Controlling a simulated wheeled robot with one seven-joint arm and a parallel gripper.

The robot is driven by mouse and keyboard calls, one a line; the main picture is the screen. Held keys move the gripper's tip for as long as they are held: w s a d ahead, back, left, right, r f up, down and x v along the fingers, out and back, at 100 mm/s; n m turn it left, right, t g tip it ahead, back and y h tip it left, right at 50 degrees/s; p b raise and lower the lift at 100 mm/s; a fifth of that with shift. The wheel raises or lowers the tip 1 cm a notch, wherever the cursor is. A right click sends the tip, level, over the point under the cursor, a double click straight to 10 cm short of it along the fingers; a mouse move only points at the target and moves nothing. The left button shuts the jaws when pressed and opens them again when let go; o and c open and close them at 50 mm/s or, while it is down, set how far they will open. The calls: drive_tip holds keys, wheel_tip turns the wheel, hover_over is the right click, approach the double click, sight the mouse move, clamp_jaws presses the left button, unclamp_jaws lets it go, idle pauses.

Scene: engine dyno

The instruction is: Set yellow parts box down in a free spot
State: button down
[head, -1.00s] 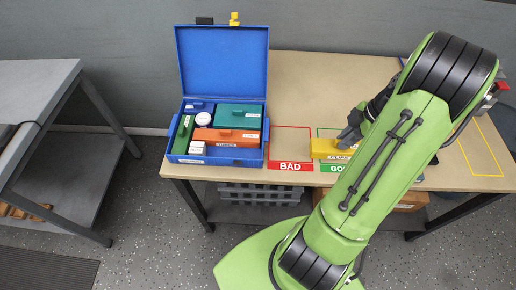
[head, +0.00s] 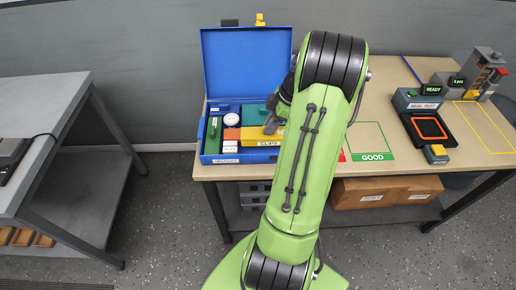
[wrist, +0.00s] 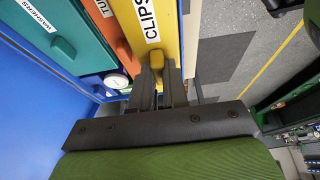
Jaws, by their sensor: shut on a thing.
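The yellow parts box, labelled CLIPS (head: 264,142), is held over the front right part of the open blue case (head: 202,150). In the wrist view the yellow box (wrist: 166,22) lies beside an orange box (wrist: 122,48) and a teal box (wrist: 62,48). My gripper (wrist: 158,82) is shut on the yellow box's handle. In the head view my gripper (head: 272,126) is partly hidden behind my arm. I cannot tell whether the yellow box is touching the case or the boxes in it.
The green-outlined GOOD area (head: 372,157) is empty. The red BAD area is mostly hidden by my arm. A real test device (head: 420,104) and a yellow-outlined area (head: 488,128) are at the right. The blue lid (head: 247,66) stands upright behind the case.

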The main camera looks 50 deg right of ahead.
sight(270, 140)
wheel_tip(270, 140, down, 7)
drive_tip(key=shift+w+b, duration=0.1)
drive_tip(key=shift+b, duration=0.5)
drive_tip(key=shift+a, duration=0.1)
drive_tip(key=shift+f, duration=0.15)
drive_tip(key=c, duration=1.1)
unclamp_jaws()
